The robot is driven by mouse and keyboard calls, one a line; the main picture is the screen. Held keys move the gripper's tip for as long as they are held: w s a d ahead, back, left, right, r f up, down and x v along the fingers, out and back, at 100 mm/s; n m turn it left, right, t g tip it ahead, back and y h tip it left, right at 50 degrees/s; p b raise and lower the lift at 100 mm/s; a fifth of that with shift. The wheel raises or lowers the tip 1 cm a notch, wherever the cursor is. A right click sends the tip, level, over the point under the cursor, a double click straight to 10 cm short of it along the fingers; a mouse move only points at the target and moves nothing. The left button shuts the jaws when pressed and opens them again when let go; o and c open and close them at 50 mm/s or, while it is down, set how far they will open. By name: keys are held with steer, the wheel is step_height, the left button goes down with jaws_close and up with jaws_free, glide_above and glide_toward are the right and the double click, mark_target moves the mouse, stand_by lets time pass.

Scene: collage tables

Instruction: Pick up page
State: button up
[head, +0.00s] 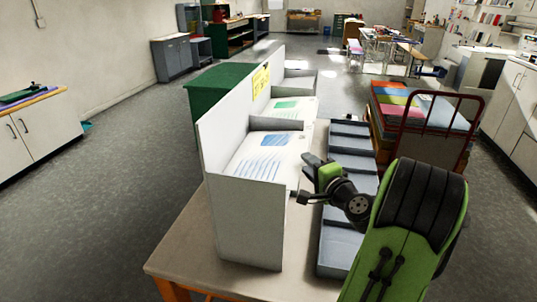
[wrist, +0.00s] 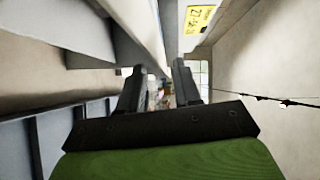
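A white page with blue printing (head: 262,160) lies in the near bay of a pale grey upright rack (head: 250,230) on the table. A second page with green printing (head: 288,107) lies in the bay behind it. My gripper (head: 306,180) is at the right side of the rack, close to the near page's right edge; I cannot tell whether it touches. In the wrist view my gripper (wrist: 160,72) has its two dark fingers apart. A pale edge runs down toward the space between them; whether it is a page or a rack panel is unclear.
A grey compartmented tray (head: 345,190) stands right of the rack on the beige table (head: 190,245). A yellow label (head: 261,80) is on the rack's tall back panel. A red-framed cart (head: 425,110) with coloured sheets stands beyond. Open floor lies to the left.

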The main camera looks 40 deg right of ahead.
steer(key=x, duration=0.3)
steer(key=shift+w, duration=0.35)
steer(key=shift+s, duration=0.1)
jaws_close()
